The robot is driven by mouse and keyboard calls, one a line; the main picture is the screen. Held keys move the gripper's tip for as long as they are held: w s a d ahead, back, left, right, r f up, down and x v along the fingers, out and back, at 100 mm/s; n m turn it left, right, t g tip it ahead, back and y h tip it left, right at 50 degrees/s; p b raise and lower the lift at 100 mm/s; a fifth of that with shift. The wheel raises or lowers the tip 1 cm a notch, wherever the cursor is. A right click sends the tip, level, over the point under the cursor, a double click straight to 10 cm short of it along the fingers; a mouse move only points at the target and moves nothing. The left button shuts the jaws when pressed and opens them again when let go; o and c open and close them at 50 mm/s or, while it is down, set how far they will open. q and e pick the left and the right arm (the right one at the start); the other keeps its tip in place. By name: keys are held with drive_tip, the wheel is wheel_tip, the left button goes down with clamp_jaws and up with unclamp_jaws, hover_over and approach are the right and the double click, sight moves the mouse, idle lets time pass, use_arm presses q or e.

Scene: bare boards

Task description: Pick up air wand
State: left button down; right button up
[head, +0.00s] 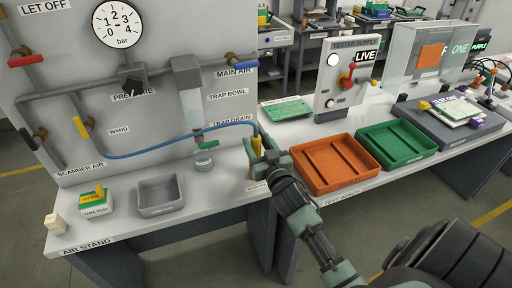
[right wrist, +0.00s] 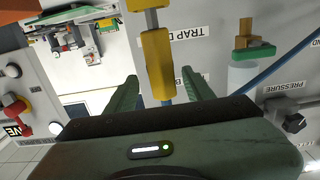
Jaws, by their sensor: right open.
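The air wand (head: 257,144) is yellow and stands upright at the end of a blue hose, near the right end of the air stand. In the right wrist view the wand (right wrist: 156,50) shows as a yellow body with a grey upper part. My right gripper (head: 258,162) is at the wand. In the right wrist view its two green fingers (right wrist: 160,82) stand apart, one on each side of the wand in the picture. Whether they touch it I cannot tell. The wand's lower end is partly hidden by the gripper. My left gripper is not in view.
The blue hose (head: 180,142) runs left along the panel. A clear trap bowl with a green drain valve (head: 206,146) is left of the wand. An orange tray (head: 335,185) and a green tray (head: 397,164) lie to the right. A grey bin (head: 161,210) stands left.

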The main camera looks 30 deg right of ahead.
sight(253, 135)
drive_tip(key=x, duration=0.3)
drive_tip(key=shift+w+a+p, duration=0.15)
drive_tip(key=shift+w+p, duration=0.2)
drive_tip(key=shift+w, duration=0.05)
drive_tip(key=shift+w+f, duration=0.15)
drive_tip(key=shift+w, duration=0.05)
clamp_jaws()
